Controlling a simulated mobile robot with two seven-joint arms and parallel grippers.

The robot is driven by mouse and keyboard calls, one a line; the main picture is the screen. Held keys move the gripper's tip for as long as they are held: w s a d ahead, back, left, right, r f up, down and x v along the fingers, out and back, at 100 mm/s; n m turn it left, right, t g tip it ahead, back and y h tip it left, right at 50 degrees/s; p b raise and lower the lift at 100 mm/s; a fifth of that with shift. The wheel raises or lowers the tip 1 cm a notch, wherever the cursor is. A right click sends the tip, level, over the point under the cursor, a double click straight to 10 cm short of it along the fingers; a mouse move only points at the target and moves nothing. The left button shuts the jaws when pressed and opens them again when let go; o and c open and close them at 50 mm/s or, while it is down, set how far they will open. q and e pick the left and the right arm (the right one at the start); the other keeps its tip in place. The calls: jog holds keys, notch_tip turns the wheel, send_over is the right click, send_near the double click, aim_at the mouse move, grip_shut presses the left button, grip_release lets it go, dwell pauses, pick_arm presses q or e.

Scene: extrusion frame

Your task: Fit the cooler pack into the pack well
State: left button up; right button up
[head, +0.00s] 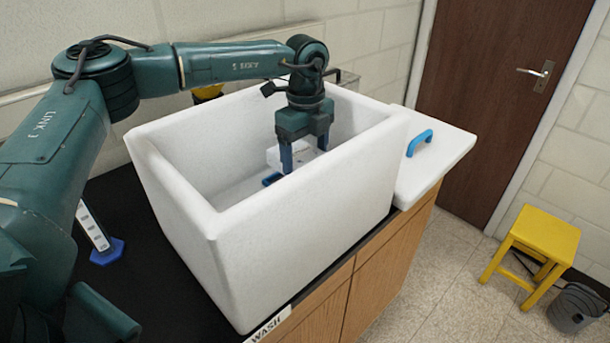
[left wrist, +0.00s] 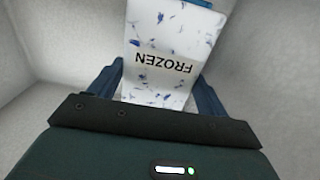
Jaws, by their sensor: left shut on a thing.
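In the left wrist view the cooler pack (left wrist: 165,55) is a white block with blue flecks and the word FROZEN, held between the two fingers. A small blue piece (head: 271,179) shows low in the box beside the pack; a blue edge also shows at the pack's far end in the wrist view. I cannot make out the pack well. My right gripper is out of view.
A white strip on a blue hexagonal base (head: 107,252) stands on the counter at left. A yellow stool (head: 537,250) and a grey bucket (head: 577,308) stand on the floor.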

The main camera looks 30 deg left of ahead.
aim_at(306, 158)
pick_arm(q)
jog(key=shift+f+p, duration=0.45)
jog(key=shift+f, duration=2.2)
jog(key=o, duration=1.2)
jog(key=shift+f, duration=0.1)
jog(key=shift+o, duration=0.2)
notch_tip(306, 158, up, 12)
jog(key=shift+d+r+b, duration=0.1)
jog(key=shift+b, duration=0.9)
